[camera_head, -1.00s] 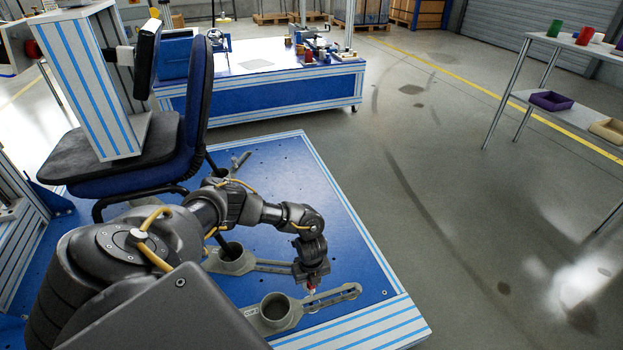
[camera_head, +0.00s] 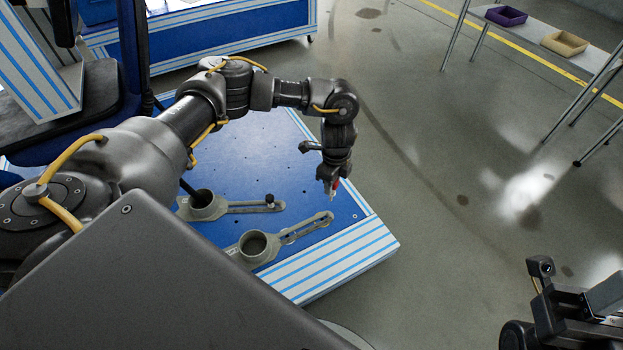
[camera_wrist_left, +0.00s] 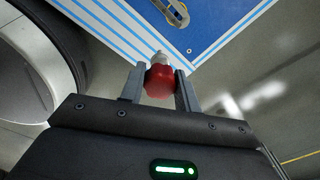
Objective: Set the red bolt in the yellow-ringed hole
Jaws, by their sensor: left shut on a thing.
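My left gripper (camera_head: 332,187) is shut on the red bolt (camera_head: 336,184), above the right corner area of the blue platform (camera_head: 270,150). In the left wrist view the bolt's red head (camera_wrist_left: 159,83) sits between the two fingers of my left gripper (camera_wrist_left: 160,76), its grey shank pointing away. Two grey slotted clamps (camera_head: 305,228) (camera_head: 238,207) with round sockets lie on the platform. A small dark hole (camera_wrist_left: 189,51) shows near the platform corner. I cannot make out a yellow ring for certain. My right gripper (camera_head: 580,305) is partly in view at the bottom right.
A chair (camera_head: 100,110) stands at the left of the platform, beside a striped column. A blue workbench (camera_head: 200,35) is behind. A shelf at the right holds a purple tray (camera_head: 505,16) and a tan tray (camera_head: 563,43). The floor right of the platform is clear.

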